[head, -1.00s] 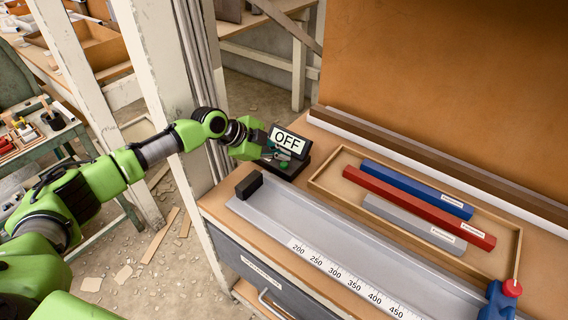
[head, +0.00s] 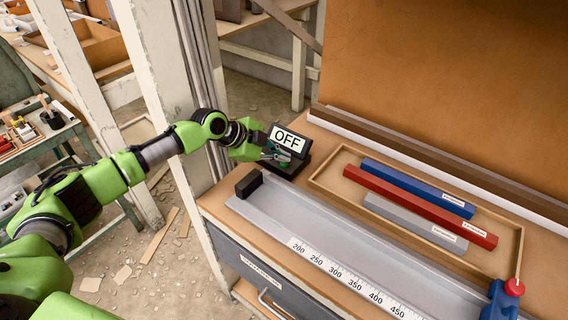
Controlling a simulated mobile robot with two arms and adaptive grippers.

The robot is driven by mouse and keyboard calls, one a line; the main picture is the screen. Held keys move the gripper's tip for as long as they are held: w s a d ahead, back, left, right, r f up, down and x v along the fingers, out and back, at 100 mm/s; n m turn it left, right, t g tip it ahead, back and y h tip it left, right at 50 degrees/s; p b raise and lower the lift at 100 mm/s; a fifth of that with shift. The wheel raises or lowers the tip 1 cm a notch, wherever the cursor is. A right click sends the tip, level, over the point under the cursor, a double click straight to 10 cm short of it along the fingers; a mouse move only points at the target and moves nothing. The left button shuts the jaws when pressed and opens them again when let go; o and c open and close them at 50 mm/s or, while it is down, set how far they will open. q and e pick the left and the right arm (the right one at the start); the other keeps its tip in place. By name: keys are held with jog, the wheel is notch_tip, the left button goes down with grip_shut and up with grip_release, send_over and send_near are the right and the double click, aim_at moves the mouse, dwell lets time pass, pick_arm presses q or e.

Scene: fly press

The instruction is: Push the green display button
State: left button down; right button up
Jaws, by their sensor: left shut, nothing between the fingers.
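The display (head: 287,141) stands at the back left corner of the bench and reads "OFF" in black on a light screen. A small green button (head: 284,159) shows low on the display's dark base, partly hidden by my fingers. My left gripper (head: 276,156) is shut and empty, with its fingertips in front of the display's lower part, at or very close to the button. I cannot tell whether they touch it. My right gripper is not in view.
A grey channel with a ruler strip (head: 345,280) and a black stop block (head: 249,184) lies in front of the display. A wooden tray (head: 335,188) holds blue, red and grey bars. A white post (head: 160,90) rises left of the bench.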

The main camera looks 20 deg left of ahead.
aim_at(282, 164)
pick_arm(q)
jog(key=shift+f+b, duration=0.3)
jog(key=shift+f, duration=0.1)
dwell(0.5)
jog(key=shift+r, duration=0.15)
jog(key=shift+r+p, duration=0.55)
jog(key=shift+r, duration=0.1)
jog(key=shift+r, duration=0.15)
jog(key=shift+r+p, duration=2.1)
jog(key=shift+r, duration=0.8)
